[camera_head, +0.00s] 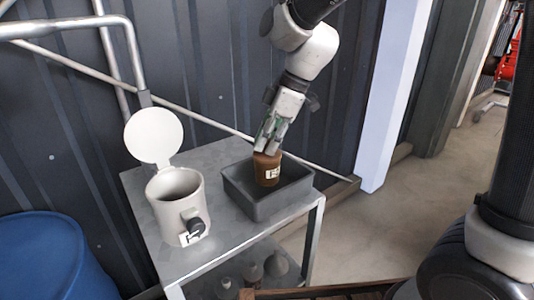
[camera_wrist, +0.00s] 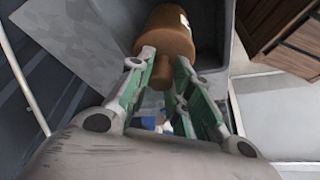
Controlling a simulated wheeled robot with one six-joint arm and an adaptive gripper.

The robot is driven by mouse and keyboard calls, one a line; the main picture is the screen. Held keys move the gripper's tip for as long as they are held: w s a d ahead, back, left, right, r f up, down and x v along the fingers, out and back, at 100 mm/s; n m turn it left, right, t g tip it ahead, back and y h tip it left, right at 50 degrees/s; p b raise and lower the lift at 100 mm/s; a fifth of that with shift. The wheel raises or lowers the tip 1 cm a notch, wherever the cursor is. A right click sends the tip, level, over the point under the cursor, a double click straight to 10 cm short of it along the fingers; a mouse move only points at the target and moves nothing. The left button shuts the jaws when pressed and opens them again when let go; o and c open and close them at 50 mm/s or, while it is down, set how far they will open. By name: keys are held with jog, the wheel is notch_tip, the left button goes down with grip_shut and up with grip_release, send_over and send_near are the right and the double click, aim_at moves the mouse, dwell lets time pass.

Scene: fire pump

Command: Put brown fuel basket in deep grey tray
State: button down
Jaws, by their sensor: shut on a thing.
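The brown fuel basket (camera_head: 267,171) is in the head view, upright, with a small white label on its front. Its lower part is within the outline of the deep grey tray (camera_head: 262,208), which stands on the metal table. My gripper (camera_head: 268,143) comes down from above and is shut on the top of the basket. In the wrist view the brown basket (camera_wrist: 168,36) is at the tips of my gripper (camera_wrist: 164,62), with a narrow brown stem between the fingers. I cannot tell whether the basket touches the tray floor.
A white pot (camera_head: 178,202) with its round lid (camera_head: 153,135) raised stands left of the tray on the table (camera_head: 222,158). A blue barrel (camera_head: 50,258) is at the lower left. Metal pipes run along the dark wall behind. Small grey items sit on the lower shelf.

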jog(key=shift+f, duration=1.7)
jog(key=c, duration=1.3)
grip_release()
jog(key=v, duration=1.2)
jog(key=s+d+m+t+h, duration=0.1)
jog(key=s+d+m, duration=0.4)
jog(key=d, duration=0.4)
jog(key=s+d+f+m+t+h, duration=0.1)
jog(key=s+d+m+h, duration=0.1)
jog(key=s+d+m, duration=0.4)
jog(key=s+d+m+t+h, duration=0.1)
jog(key=s+d+m, duration=0.4)
jog(key=d, duration=0.8)
jog(key=shift+s+d+f+m+t, duration=0.15)
jog(key=shift+s+f+m+t, duration=0.2)
jog(key=shift+m+t, duration=0.35)
jog(key=shift+w, duration=0.1)
